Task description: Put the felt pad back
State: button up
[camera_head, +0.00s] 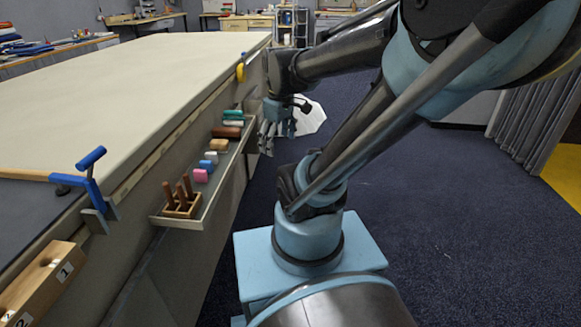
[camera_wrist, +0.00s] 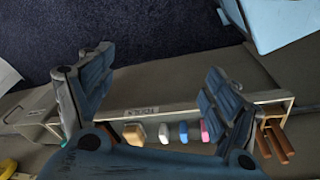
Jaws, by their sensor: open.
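My gripper (camera_head: 280,128) is beside the long table's side, just right of the far part of a narrow tray (camera_head: 231,168). In the wrist view my gripper (camera_wrist: 160,75) has its two blue fingers spread wide, with nothing seen between them. The tray (camera_wrist: 195,104) lies behind the fingers in that view. It holds a tan block (camera_head: 218,145), a blue piece (camera_head: 206,164), a pink piece (camera_head: 200,175), a brown block (camera_head: 227,132) and a green piece (camera_head: 233,114). I cannot tell which of these, if any, is the felt pad.
A wooden holder with upright handles (camera_head: 182,210) stands at the tray's near end. A blue clamp (camera_head: 92,185) grips the table edge, and a numbered wooden block (camera_head: 45,283) is nearer. The cloth tabletop (camera_head: 130,90) is mostly bare. Open carpet lies to the right.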

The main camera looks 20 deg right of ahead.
jog(key=s+d+f+m, duration=0.2)
jog(key=s+f+m, duration=0.3)
jog(key=s+m, duration=0.2)
jog(key=shift+d+f+m+t, duration=0.2)
jog(key=shift+f+m+t, duration=0.1)
jog(key=shift+m, duration=0.2)
jog(key=shift+w+f, duration=0.2)
jog(key=shift+w, duration=0.15)
dwell(0.6)
